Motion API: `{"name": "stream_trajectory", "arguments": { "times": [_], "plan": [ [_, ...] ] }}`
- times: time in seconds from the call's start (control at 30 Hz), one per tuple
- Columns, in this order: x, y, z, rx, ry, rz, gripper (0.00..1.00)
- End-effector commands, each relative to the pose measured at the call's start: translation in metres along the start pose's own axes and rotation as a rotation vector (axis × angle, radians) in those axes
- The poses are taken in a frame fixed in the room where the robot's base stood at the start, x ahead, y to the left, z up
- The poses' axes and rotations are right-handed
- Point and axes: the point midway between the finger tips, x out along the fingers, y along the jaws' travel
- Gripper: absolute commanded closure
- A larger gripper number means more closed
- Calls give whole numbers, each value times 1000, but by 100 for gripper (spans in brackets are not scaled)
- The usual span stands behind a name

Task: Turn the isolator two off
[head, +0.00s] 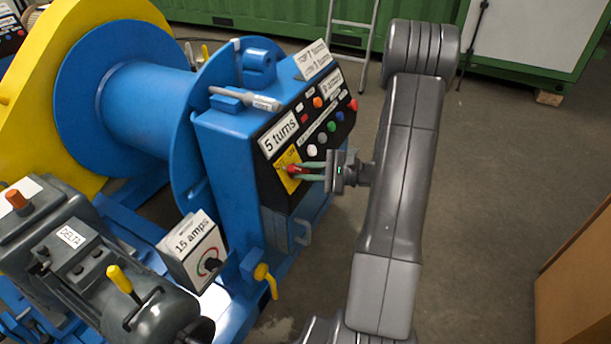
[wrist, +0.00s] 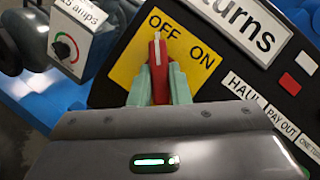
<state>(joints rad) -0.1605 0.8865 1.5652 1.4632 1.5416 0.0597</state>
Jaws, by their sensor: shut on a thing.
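The isolator is a red handle (head: 291,170) on a yellow plate (head: 284,158) at the near lower end of the black panel on the blue cabinet. In the wrist view the red handle (wrist: 158,68) has a white mark at its tip, which points toward the word OFF; ON is off to its right on the yellow plate (wrist: 127,62). My gripper (head: 296,171) is shut on the handle, one green finger on each side; this also shows in the wrist view (wrist: 158,82). The fingers hide the handle's lower part. I see no number on this isolator.
A "5 turns" sign (head: 279,135) stands just above the plate. Coloured buttons (head: 322,132) line the panel beyond. A "15 amps" dial box (head: 196,252) and a yellow-handled valve (head: 265,277) are lower down. The floor at right is clear up to a wooden box (head: 578,285).

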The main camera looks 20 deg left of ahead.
Motion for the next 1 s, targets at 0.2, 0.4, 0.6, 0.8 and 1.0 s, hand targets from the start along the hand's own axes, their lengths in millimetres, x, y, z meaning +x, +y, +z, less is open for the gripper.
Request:
{"name": "stream_trajectory", "arguments": {
  "times": [0.2,0.4,0.6,0.8,1.0],
  "plan": [
    [0,0,-1,-61,0,32,100],
    [0,-1,0,-79,0,41,100],
    [0,-1,0,-79,0,41,100],
    [0,-1,0,-78,0,41,64],
    [0,-1,0,-78,0,40,62]
  ]
}}
